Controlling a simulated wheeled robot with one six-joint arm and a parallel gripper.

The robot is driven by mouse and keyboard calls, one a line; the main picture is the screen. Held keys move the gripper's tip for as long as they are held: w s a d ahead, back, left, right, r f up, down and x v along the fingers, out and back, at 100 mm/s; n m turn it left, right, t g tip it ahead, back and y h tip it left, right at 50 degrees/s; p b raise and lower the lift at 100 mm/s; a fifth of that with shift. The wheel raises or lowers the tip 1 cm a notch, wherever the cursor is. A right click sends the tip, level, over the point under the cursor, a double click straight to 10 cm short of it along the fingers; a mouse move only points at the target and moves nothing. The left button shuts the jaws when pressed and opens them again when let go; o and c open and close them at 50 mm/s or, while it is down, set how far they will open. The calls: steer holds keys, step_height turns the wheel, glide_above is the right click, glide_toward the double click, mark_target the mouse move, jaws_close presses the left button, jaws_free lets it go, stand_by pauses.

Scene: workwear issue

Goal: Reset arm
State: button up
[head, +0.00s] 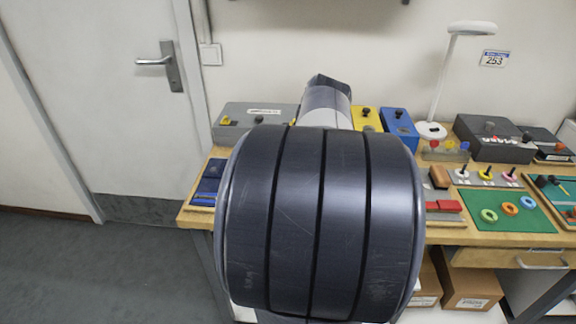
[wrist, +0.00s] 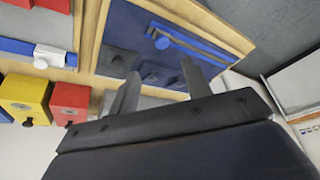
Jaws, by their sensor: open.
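My gripper (wrist: 160,70) shows in the wrist view with its two dark fingers apart and nothing between them. Beyond the fingers is a blue-grey board (wrist: 120,40) with a wooden border, a blue bar (wrist: 185,50) and small dark pieces on it. I cannot tell how far the fingertips are from it. In the head view a large dark link of my own arm fills the middle, and my gripper is hidden behind it.
The wooden bench (head: 470,235) carries a green mat (head: 520,222) with coloured rings, a white lamp (head: 432,130) and a grey case (head: 495,140). Yellow (wrist: 22,95) and red (wrist: 70,100) boxes are left in the wrist view. A door (head: 100,100) and open floor are left.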

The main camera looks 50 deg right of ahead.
steer(key=shift+f, duration=0.1)
steer(key=x, duration=1)
steer(key=shift+w+b, duration=0.1)
steer(key=shift+b, duration=0.3)
steer(key=shift+w+a+f, duration=0.2)
steer(key=shift+w+a, duration=0.15)
steer(key=shift+w, duration=0.3)
steer(key=shift+w+a+p, duration=0.35)
steer(key=shift+w, duration=0.05)
